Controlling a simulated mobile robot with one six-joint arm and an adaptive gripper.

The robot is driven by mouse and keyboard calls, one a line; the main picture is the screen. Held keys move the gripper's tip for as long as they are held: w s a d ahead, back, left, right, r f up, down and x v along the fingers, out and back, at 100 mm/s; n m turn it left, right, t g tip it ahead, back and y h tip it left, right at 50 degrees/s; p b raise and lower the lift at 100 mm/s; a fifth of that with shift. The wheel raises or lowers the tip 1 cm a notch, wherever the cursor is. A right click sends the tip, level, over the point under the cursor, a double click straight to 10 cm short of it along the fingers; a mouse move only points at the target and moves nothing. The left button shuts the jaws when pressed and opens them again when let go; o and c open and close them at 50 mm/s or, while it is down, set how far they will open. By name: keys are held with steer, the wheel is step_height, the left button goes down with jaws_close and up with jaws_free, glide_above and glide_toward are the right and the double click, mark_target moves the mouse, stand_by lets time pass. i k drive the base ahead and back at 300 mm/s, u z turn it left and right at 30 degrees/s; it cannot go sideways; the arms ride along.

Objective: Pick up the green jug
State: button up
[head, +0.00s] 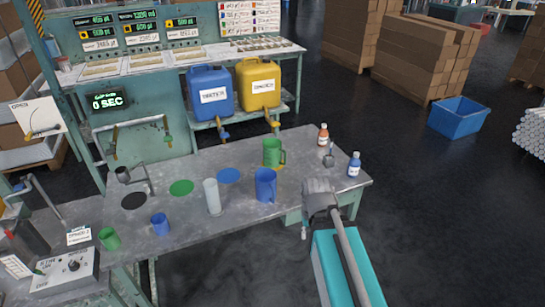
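The green jug (271,152) stands upright on the grey workbench (215,244), toward its back right, with its handle to the right. A bit of yellow shows at its base. A larger blue jug (265,186) stands just in front of it, apart or nearly so. A smaller green mug (109,238) stands at the bench's front left. My grey arm is folded beside the bench's right front edge, clear of the green jug. I cannot make out the gripper's fingers at its end (320,194), or whether they are open or shut.
A white cylinder (212,197) and a small blue mug (159,224) stand left of the blue jug. An orange bottle (323,135), a small grey item (329,157) and a blue bottle (354,165) stand at the right end. Blue (209,92) and yellow (258,83) canisters with taps stand behind.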

mark_target(275, 155)
steer(key=z, duration=0.05)
steer(key=i, duration=1)
steer(key=u, duration=0.05)
